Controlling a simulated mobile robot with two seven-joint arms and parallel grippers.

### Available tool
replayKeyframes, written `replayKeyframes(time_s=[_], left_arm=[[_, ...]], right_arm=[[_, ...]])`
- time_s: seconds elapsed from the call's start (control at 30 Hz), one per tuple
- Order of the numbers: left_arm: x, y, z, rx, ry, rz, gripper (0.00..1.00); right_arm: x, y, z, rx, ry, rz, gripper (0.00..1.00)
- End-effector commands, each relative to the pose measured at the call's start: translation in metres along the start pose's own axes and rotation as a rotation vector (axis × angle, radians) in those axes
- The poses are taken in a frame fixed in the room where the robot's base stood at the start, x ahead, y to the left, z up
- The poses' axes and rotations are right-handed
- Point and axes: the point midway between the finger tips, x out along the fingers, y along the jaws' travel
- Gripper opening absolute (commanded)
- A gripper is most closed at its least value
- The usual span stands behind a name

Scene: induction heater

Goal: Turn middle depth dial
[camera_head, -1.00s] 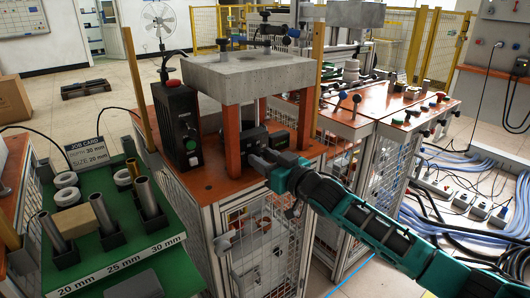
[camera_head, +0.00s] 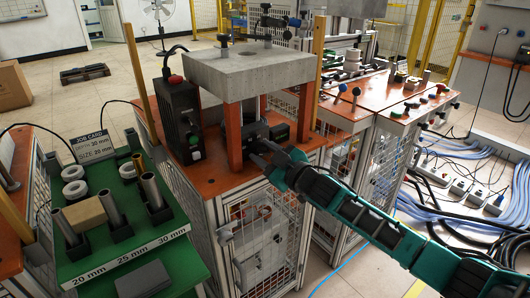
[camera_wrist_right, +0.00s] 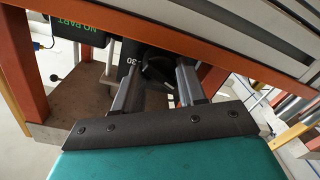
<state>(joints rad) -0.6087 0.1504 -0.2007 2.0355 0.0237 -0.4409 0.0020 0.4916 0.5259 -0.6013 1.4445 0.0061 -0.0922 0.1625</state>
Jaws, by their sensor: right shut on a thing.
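The black dial (camera_wrist_right: 158,69) shows between my finger bars in the right wrist view, with a "30" mark beside it. My right gripper (camera_head: 263,154) reaches in from the right, under the concrete slab, at the front of a small black unit (camera_head: 252,134) on the orange machine top. Its two fingers (camera_wrist_right: 153,88) are shut on the dial, one on each side. In the head view the dial is hidden behind the fingers. Which of the depth dials this is cannot be told from the head view. My left gripper is not in view.
The concrete slab (camera_head: 237,68) on orange posts (camera_head: 233,137) stands close above my right gripper. A screen (camera_wrist_right: 80,33) reads "NO PART". A black box with a green button (camera_head: 181,118) stands left. A green tray (camera_head: 120,215) holds tubes, rings and a job card (camera_head: 90,148).

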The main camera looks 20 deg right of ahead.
Motion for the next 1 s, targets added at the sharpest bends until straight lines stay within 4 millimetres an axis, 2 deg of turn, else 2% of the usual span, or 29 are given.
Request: replayKeyframes(time_s=[0.3, 0.33, 0.57, 0.87, 1.0], left_arm=[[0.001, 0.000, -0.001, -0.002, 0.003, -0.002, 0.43], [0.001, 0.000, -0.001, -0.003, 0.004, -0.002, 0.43], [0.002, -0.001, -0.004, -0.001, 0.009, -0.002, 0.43], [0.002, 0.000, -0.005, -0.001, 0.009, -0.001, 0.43], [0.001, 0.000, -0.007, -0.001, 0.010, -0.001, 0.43]], right_arm=[[0.000, 0.000, 0.000, -0.007, 0.000, -0.001, 0.10], [0.000, 0.000, 0.000, -0.007, 0.000, -0.001, 0.42], [0.000, 0.000, 0.000, -0.005, 0.000, 0.000, 0.64], [-0.002, 0.000, 0.000, -0.004, -0.001, 0.000, 0.66], [-0.013, 0.000, 0.001, -0.003, -0.003, -0.001, 0.66]])
